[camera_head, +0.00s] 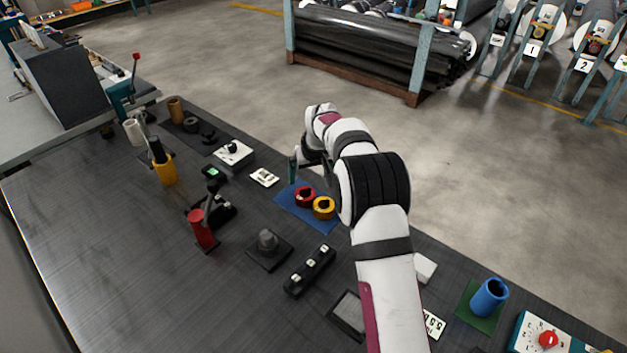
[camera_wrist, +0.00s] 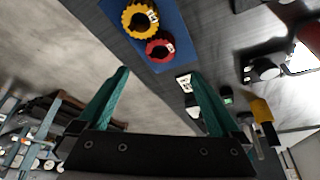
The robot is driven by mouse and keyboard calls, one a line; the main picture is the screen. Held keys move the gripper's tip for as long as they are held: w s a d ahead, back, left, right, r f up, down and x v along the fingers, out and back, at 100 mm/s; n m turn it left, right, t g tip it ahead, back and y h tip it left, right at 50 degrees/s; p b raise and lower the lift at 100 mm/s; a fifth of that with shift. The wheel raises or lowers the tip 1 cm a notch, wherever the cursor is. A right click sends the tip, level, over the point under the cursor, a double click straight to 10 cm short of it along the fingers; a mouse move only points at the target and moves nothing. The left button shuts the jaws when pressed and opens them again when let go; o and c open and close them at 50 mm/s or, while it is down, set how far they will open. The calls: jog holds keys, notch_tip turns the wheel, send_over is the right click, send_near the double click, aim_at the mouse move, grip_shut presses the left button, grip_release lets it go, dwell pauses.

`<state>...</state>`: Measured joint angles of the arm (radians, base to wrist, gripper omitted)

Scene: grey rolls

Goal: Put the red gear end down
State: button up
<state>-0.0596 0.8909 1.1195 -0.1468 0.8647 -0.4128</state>
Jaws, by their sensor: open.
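The red gear (camera_head: 305,196) lies on a blue mat (camera_head: 293,208) near the far edge of the dark table, close beside a yellow gear (camera_head: 323,207). In the wrist view the red gear (camera_wrist: 160,48) sits just beyond my fingers, next to the yellow gear (camera_wrist: 140,19), both on the blue mat (camera_wrist: 176,22). Both gears have white labels. My gripper (camera_wrist: 160,85) is open and empty, its two green fingers spread apart. In the head view my arm hides most of the gripper; a green finger shows left of the wrist, near the red gear.
A white card (camera_head: 264,177) and a small box with a green screen (camera_head: 214,173) lie left of the mat. A blue cup (camera_head: 488,297) is at right. The left front tabletop is clear.

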jog(key=s+d+r+m+g, duration=0.1)
jog(key=s+r, duration=0.3)
jog(key=s, duration=0.5)
jog(key=s+r+m+g, duration=0.15)
jog(key=s+r, duration=0.25)
jog(key=s, duration=0.5)
jog(key=s+d+r+m, duration=0.1)
jog(key=s+r+m, duration=0.1)
jog(key=s+r, duration=0.45)
jog(key=s+f+m+g, duration=0.1)
jog(key=s+f, duration=0.1)
jog(key=s, duration=0.9)
jog(key=s+f+m+g+y, duration=0.1)
jog(key=s+f+m, duration=0.1)
jog(key=s, duration=1)
jog(key=shift+a+f, duration=0.3)
jog(key=shift+f, duration=0.3)
